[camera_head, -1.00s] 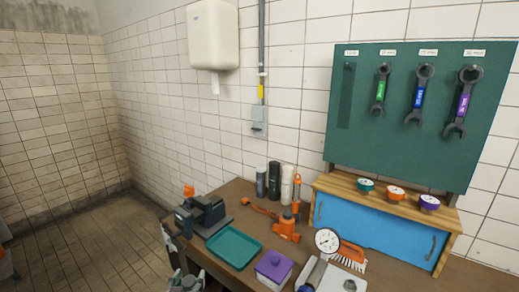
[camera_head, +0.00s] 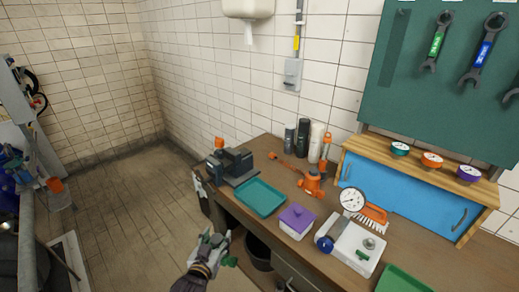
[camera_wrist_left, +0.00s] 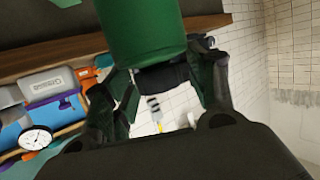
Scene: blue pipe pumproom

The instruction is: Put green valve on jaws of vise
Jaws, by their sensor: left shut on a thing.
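The dark vise (camera_head: 234,166) stands at the left end of the workbench in the head view. My left gripper (camera_head: 212,246) is low in front of the bench, below and apart from the vise. It is shut on a green thing that looks like the green valve; a small green part shows beside the fingers in the head view. In the left wrist view the green valve (camera_wrist_left: 146,32) is a large green cylinder with a dark neck between the fingertips (camera_wrist_left: 165,80). Its far end is cut off by the frame. My right gripper is not in view.
A teal tray (camera_head: 259,198) lies right of the vise, with a purple-lidded box (camera_head: 297,221) and an orange bottle jack (camera_head: 312,183) nearby. A white plate with fittings (camera_head: 354,250) is farther right. A dark bucket (camera_head: 258,253) sits under the bench. Floor on the left is clear.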

